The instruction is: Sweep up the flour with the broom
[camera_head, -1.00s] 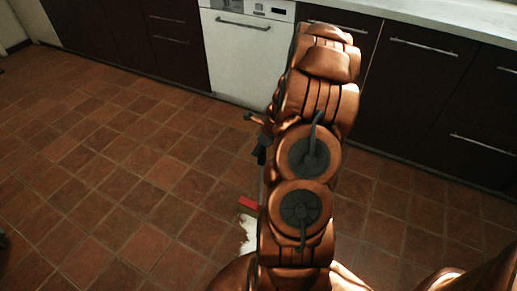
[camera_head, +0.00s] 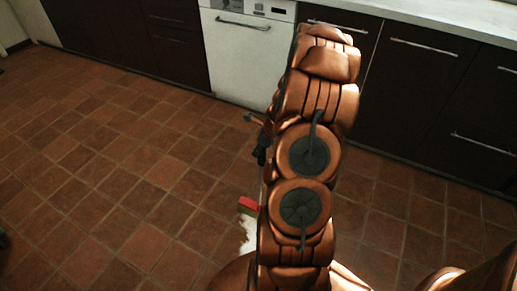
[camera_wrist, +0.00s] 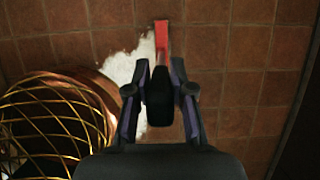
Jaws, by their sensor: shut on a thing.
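The broom's red head (camera_head: 249,205) is low near the floor, just left of my arm in the head view. It also shows at the top middle of the wrist view (camera_wrist: 161,37). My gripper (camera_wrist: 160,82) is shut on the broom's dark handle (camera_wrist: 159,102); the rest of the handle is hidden. The flour (camera_wrist: 124,70) is an uneven white patch on the tiles, left of the red head in the wrist view. In the head view, part of the flour (camera_head: 248,236) shows below the red head, and my arm hides the rest.
A gold wire, basket-like thing (camera_wrist: 45,122) with a coppery rim is close by on the left in the wrist view. Dark cabinets (camera_head: 425,90) and a white dishwasher (camera_head: 237,55) line the back. The tiled floor (camera_head: 110,180) at left is clear.

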